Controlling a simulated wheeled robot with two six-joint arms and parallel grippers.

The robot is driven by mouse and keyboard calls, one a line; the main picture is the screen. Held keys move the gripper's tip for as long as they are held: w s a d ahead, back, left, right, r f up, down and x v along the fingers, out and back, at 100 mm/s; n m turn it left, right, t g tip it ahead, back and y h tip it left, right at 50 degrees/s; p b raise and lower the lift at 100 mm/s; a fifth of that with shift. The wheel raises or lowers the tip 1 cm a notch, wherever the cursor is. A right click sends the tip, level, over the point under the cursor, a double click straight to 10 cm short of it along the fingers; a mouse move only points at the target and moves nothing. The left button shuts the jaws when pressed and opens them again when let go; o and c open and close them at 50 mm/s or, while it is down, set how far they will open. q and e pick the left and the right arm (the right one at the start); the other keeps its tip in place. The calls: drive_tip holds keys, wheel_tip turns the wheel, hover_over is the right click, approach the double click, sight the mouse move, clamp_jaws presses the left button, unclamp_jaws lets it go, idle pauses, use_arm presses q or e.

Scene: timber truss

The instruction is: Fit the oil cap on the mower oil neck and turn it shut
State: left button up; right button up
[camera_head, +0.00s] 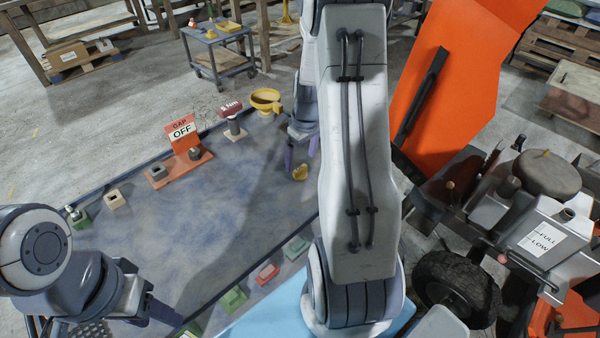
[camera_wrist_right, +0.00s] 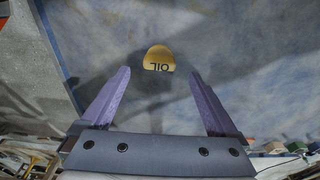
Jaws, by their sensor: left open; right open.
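The yellow oil cap (camera_head: 299,173), marked OIL in the right wrist view (camera_wrist_right: 157,60), lies on the blue-grey bench top. My right gripper (camera_head: 301,158) is open, its purple fingers pointing down at the bench near the cap. In the right wrist view the cap appears between and just beyond the fingertips (camera_wrist_right: 160,74), with nothing held. The mower (camera_head: 545,220) is at the right; a short open neck (camera_head: 567,213) rises from its grey block beside a FULL/LOW label. My left gripper (camera_head: 165,312) is open at the lower left, partly cut off, away from the cap.
A sign reading CAP OFF (camera_head: 183,132), a red-topped tool (camera_head: 232,112) and a yellow funnel (camera_head: 266,99) stand along the bench's far side. Several coloured blocks (camera_head: 267,272) line the near edge. My right arm hides part of the bench. The middle of the bench is clear.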

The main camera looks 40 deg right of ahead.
sight(300, 168)
drive_tip(key=f, duration=0.5)
drive_tip(key=shift+w, duration=0.25)
drive_tip(key=c, duration=1.4)
drive_tip(key=shift+r, duration=0.1)
